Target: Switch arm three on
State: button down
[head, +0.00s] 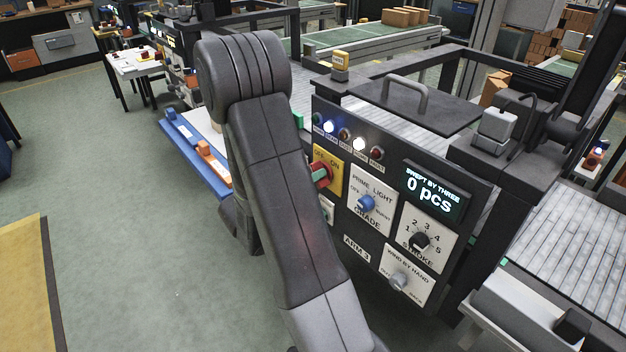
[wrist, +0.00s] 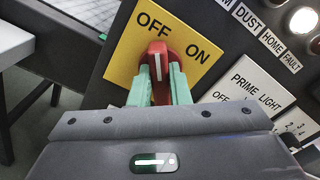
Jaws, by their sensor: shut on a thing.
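The yellow switch plate (wrist: 128,50) reads OFF at upper left and ON at right, and it appears tilted in the wrist view. Its red rotary knob (wrist: 158,62) has a white mark pointing toward OFF. My gripper (wrist: 158,88) has its green fingers on both sides of the knob, shut on it. In the head view the knob (head: 322,170) sits on the left of the dark panel (head: 385,245) labelled ARM 3. My arm hides part of that panel's left side, and my gripper is mostly hidden behind it.
The panel also carries a blue GRADE knob (head: 367,203), a black STROKE knob (head: 420,241) and a grey hand-wind knob (head: 400,281). The display (head: 434,191) reads 0 pcs. Above is a row of lamps, with a white one (head: 359,144) lit. Green floor is clear at left.

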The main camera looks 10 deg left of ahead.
jog(key=m+b, duration=1.6)
jog(key=b, duration=0.1)
jog(key=shift+s+d+f, duration=0.1)
jog(key=shift+s+d, duration=0.05)
jog(key=shift+m+b, duration=0.3)
jog(key=shift+b, duration=0.05)
jog(key=c, duration=1.4)
grip_release()
jog(key=shift+o, duration=0.2)
jog(key=p+v, duration=0.2)
jog(key=v, duration=1.2)
jog(key=shift+d, duration=0.1)
